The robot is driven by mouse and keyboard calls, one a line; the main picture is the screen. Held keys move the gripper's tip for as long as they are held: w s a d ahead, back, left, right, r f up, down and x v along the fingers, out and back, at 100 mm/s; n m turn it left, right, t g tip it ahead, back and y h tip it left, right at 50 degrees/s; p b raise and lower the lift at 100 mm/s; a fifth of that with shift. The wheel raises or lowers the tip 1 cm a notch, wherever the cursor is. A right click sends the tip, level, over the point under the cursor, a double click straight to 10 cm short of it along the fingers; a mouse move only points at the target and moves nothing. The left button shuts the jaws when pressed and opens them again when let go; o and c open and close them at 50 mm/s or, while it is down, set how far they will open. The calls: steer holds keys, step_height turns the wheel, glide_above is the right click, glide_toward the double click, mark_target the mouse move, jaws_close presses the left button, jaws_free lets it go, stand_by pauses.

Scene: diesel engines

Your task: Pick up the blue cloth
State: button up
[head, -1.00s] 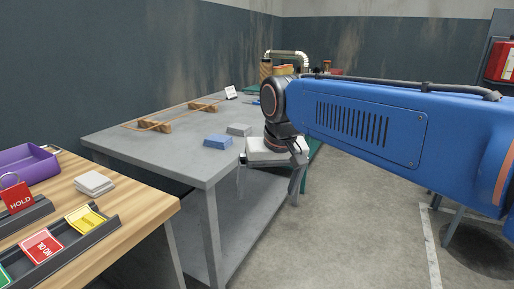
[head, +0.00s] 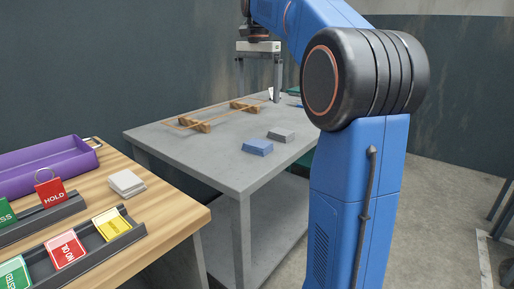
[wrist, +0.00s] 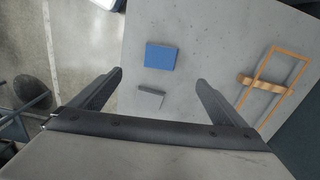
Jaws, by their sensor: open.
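The blue cloth (head: 257,147) lies folded flat on the grey table (head: 190,165), near its front right part. In the wrist view the blue cloth (wrist: 161,57) shows beyond the fingertips, a little left of the middle between them. My gripper (head: 259,85) is raised well above the table, fingers pointing down, open and empty. In the wrist view its two fingers (wrist: 158,80) are spread wide. A grey folded cloth (head: 281,135) lies just behind the blue one, apart from it, and it shows between the fingers in the wrist view (wrist: 151,97).
A wooden frame on blocks (head: 215,115) lies at the table's left rear. A wooden bench (head: 150,215) at the left holds a purple tray (head: 50,165), tag racks (head: 90,250) and a pale cloth stack (head: 126,183).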

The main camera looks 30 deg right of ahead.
glide_above(258, 142)
steer(key=f, duration=1)
steer(key=shift+s+f, duration=0.25)
steer(key=shift+f, duration=0.15)
steer(key=shift+w+a+f, duration=0.1)
steer(key=shift+a+f, duration=0.05)
steer(key=shift+f, duration=3.05)
steer(key=c, duration=1.2)
